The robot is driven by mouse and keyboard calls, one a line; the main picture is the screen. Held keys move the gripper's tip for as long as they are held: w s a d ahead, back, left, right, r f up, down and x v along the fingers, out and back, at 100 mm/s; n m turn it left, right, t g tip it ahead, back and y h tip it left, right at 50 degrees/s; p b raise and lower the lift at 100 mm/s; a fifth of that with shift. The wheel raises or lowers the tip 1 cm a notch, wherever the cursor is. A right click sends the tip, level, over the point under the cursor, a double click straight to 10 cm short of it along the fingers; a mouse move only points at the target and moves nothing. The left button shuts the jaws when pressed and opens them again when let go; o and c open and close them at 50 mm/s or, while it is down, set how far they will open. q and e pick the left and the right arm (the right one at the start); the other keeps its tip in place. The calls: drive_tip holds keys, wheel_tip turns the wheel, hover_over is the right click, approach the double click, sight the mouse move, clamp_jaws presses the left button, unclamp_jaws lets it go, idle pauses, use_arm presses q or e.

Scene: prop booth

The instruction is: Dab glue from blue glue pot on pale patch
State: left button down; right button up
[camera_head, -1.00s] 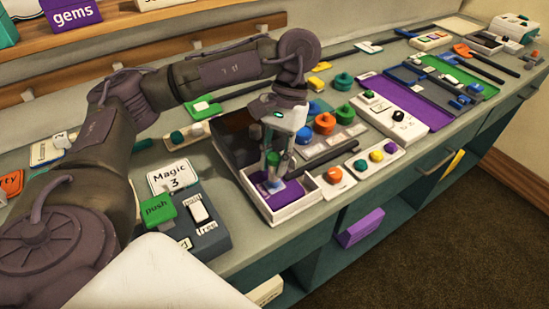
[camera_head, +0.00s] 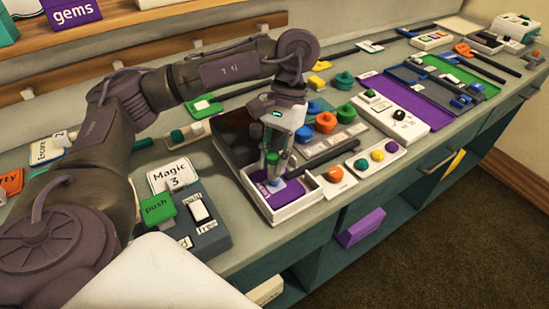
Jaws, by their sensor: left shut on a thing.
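My left gripper (camera_head: 274,158) points down over a white box with a purple lining (camera_head: 293,207). It is shut on a slim tool with a green part (camera_head: 273,158), perhaps a glue brush, held roughly upright. The tool's lower end is close to a pale patch (camera_head: 279,184) on the purple lining; I cannot tell whether it touches. A blue pot (camera_head: 315,107), likely the glue pot, stands on the counter behind and right of the gripper, beside an orange pot (camera_head: 325,123) and a green pot (camera_head: 345,111). My right gripper is not in view.
The box's dark lid (camera_head: 236,138) stands open behind the gripper. A button panel (camera_head: 209,233) is at the left and a white strip with coloured knobs (camera_head: 376,158) at the right. The counter's front edge is close to the box.

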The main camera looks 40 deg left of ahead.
use_arm(q)
drive_tip(key=shift+s+d, duration=0.1)
drive_tip(key=shift+d, duration=0.05)
drive_tip(key=shift+s+d+f, duration=0.1)
drive_tip(key=shift+d, duration=0.25)
drive_tip(key=shift+a, duration=0.5)
drive_tip(key=shift+d, duration=0.25)
drive_tip(key=shift+d, duration=0.25)
drive_tip(key=shift+a, duration=0.2)
drive_tip(key=shift+w+a, duration=0.2)
drive_tip(key=shift+a, duration=0.1)
drive_tip(key=shift+s+d, duration=0.1)
drive_tip(key=shift+d, duration=0.15)
